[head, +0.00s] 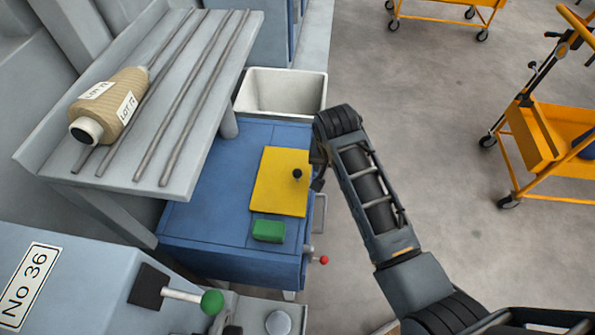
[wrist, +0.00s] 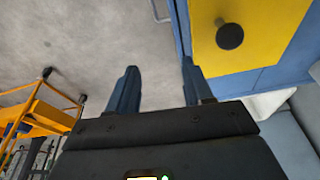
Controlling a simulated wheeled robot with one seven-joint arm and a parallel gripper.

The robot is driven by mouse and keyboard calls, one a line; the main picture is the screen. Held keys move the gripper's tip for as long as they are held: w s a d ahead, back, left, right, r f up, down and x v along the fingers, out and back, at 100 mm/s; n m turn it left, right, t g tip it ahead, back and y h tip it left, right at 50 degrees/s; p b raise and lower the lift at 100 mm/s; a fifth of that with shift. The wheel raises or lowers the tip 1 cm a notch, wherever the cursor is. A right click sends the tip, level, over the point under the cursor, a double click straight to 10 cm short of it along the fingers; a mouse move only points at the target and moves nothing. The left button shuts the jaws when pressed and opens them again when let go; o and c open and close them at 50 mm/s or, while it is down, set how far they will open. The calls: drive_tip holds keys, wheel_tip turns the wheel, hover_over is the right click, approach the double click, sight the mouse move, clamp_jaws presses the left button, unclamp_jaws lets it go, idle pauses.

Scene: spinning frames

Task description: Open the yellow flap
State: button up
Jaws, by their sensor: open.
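The yellow flap (head: 279,184) lies flat and shut on top of the blue cabinet (head: 205,200). It has a round black knob (head: 297,174) near its right side. In the wrist view the flap (wrist: 275,30) and its knob (wrist: 230,36) show at the upper right. My gripper (wrist: 158,80) is open and empty, with its two fingers apart. It is beside the cabinet's right edge, and the knob is beyond and to the right of the fingers in the wrist view. In the head view my gripper (head: 318,172) is mostly hidden behind my wrist.
A green block (head: 268,231) sits on the cabinet in front of the flap. A grey shelf (head: 205,90) with rods and a yarn cone (head: 110,103) overhangs the left. A white bin (head: 283,92) stands behind. A red-tipped lever (head: 323,260) juts from the cabinet. Yellow carts (head: 550,140) stand right.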

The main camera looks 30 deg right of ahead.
sight(297, 170)
drive_tip(key=w+a+r, duration=0.1)
drive_tip(key=a, duration=0.1)
drive_tip(key=w+a+r+g+y, duration=0.1)
drive_tip(key=a, duration=0.1)
drive_tip(key=w+a+r+m+g, duration=0.1)
drive_tip(key=w+a+r, duration=0.1)
drive_tip(key=shift+a+r+y, duration=0.1)
drive_tip(key=shift+a+y, duration=0.25)
drive_tip(key=shift+y, duration=0.05)
drive_tip(key=shift+f+b, duration=0.3)
drive_tip(key=shift+f, duration=3.5)
drive_tip(key=shift+c, duration=0.5)
clamp_jaws()
